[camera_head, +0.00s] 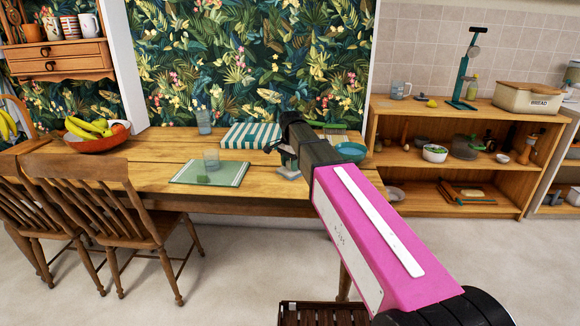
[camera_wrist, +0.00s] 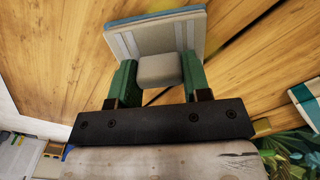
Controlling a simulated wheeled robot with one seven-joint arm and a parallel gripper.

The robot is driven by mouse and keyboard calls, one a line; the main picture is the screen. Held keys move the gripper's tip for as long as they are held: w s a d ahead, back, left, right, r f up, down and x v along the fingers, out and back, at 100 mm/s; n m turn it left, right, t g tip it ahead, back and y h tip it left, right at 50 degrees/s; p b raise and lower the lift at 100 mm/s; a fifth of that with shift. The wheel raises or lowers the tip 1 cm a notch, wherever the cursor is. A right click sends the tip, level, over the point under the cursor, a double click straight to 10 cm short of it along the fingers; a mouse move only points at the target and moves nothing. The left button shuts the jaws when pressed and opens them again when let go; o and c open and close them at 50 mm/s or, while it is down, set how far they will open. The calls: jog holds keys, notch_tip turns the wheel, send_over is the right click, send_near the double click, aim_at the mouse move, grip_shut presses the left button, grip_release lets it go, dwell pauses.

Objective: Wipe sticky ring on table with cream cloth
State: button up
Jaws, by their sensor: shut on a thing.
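My gripper (camera_wrist: 157,72) has two green fingers shut on the cream cloth (camera_wrist: 150,38). The cloth is a folded, flat pale square with grey bands and a blue edge; a grey lump of it sits between the fingers. In the head view my gripper (camera_head: 287,158) is over the right part of the wooden table (camera_head: 150,172), with a pale bit of the cloth (camera_head: 288,173) below it. Whether the cloth touches the tabletop I cannot tell. I see no sticky ring; my arm and the cloth hide part of the table.
A green placemat (camera_head: 190,177) with a glass (camera_head: 211,160) lies left of my gripper. A striped cloth (camera_head: 250,136), another glass (camera_head: 204,122), a teal bowl (camera_head: 351,151) and a fruit bowl (camera_head: 97,142) stand on the table. Chairs (camera_head: 110,205) are at the front left.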

jog(key=shift+w+d, duration=0.1)
jog(key=shift+w, duration=2.65)
jog(key=shift+s+a, duration=0.3)
jog(key=shift+s, duration=0.4)
jog(key=shift+s+a, duration=0.3)
jog(key=shift+s, duration=0.4)
jog(key=shift+s+a, duration=0.3)
jog(key=shift+s, duration=0.4)
jog(key=shift+s+a+f, duration=0.1)
jog(key=shift+s+a, duration=0.2)
jog(key=shift+s, duration=0.35)
jog(key=shift+s+a+r, duration=0.1)
jog(key=shift+s+a, duration=0.2)
jog(key=shift+s, duration=0.4)
jog(key=shift+s+a+f, duration=0.1)
jog(key=shift+s+a, duration=0.2)
jog(key=shift+s, duration=0.35)
jog(key=shift+w, duration=2)
jog(key=shift+w+d, duration=0.15)
jog(key=shift+w, duration=2)
jog(key=o, duration=0.7)
jog(key=shift+c, duration=0.2)
